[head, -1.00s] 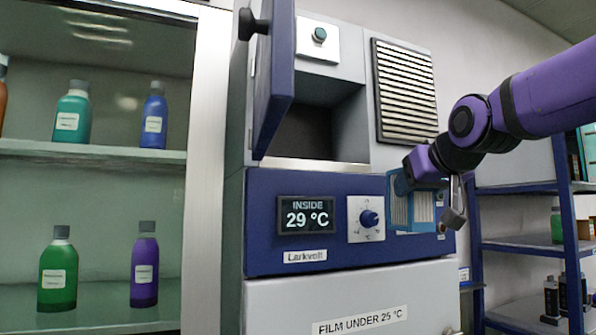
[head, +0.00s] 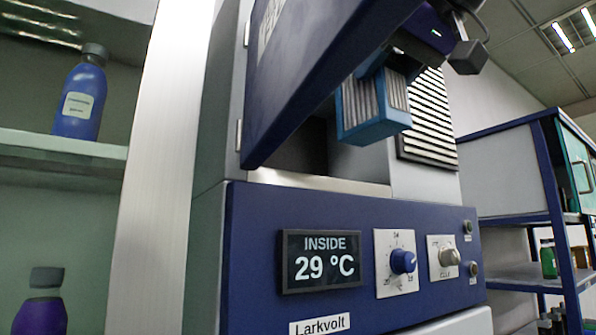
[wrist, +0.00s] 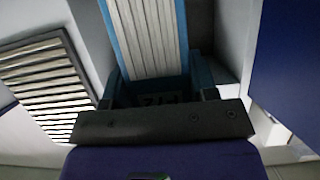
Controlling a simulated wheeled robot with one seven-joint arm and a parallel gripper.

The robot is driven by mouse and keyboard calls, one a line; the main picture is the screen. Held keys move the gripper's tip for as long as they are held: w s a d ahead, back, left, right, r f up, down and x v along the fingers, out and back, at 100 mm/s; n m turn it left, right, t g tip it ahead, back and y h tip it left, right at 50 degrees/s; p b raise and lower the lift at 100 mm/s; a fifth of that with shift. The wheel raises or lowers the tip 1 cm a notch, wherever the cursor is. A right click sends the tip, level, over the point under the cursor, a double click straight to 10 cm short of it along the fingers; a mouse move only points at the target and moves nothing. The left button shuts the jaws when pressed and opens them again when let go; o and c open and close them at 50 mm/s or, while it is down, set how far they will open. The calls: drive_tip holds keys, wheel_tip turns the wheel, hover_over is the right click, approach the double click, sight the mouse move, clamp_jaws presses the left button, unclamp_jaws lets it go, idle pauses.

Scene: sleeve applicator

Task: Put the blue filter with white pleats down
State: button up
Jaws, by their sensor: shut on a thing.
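The blue filter with white pleats (head: 372,110) is held up in front of the machine's upper part, next to the open blue door. It also shows in the wrist view (wrist: 146,38), its pleats running away from the jaws. My gripper (wrist: 160,98) is shut on the filter's near end. In the head view my gripper (head: 398,68) is partly hidden behind the door and the filter. The filter hangs tilted, apart from the ledge below it as far as I can tell.
The open blue door (head: 325,60) stands left of the filter. Behind is a dark chamber opening (head: 300,150) with a metal ledge (head: 315,183). A slatted vent (head: 432,125) is at right. The panel's display (head: 321,261) reads 29 °C. A blue bottle (head: 80,98) stands on a left shelf.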

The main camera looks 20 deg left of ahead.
drive_tip(key=shift+w+a+r+x, duration=0.15)
drive_tip(key=shift+r+x, duration=0.4)
drive_tip(key=shift+x, duration=2.3)
drive_tip(key=shift+w+a+r+x, duration=0.2)
drive_tip(key=shift+r+x, duration=0.3)
drive_tip(key=shift+x, duration=2.4)
drive_tip(key=shift+w+a+r+x, duration=0.15)
drive_tip(key=shift+r+x, duration=0.4)
drive_tip(key=shift+x, duration=2.3)
drive_tip(key=o, duration=1)
drive_tip(key=shift+f, duration=0.1)
drive_tip(key=shift+o, duration=0.2)
drive_tip(key=shift+s+d+r, duration=0.15)
drive_tip(key=shift+d+r, duration=0.05)
drive_tip(key=shift+r, duration=0.05)
drive_tip(key=v, duration=1.1)
drive_tip(key=shift+s+d, duration=0.2)
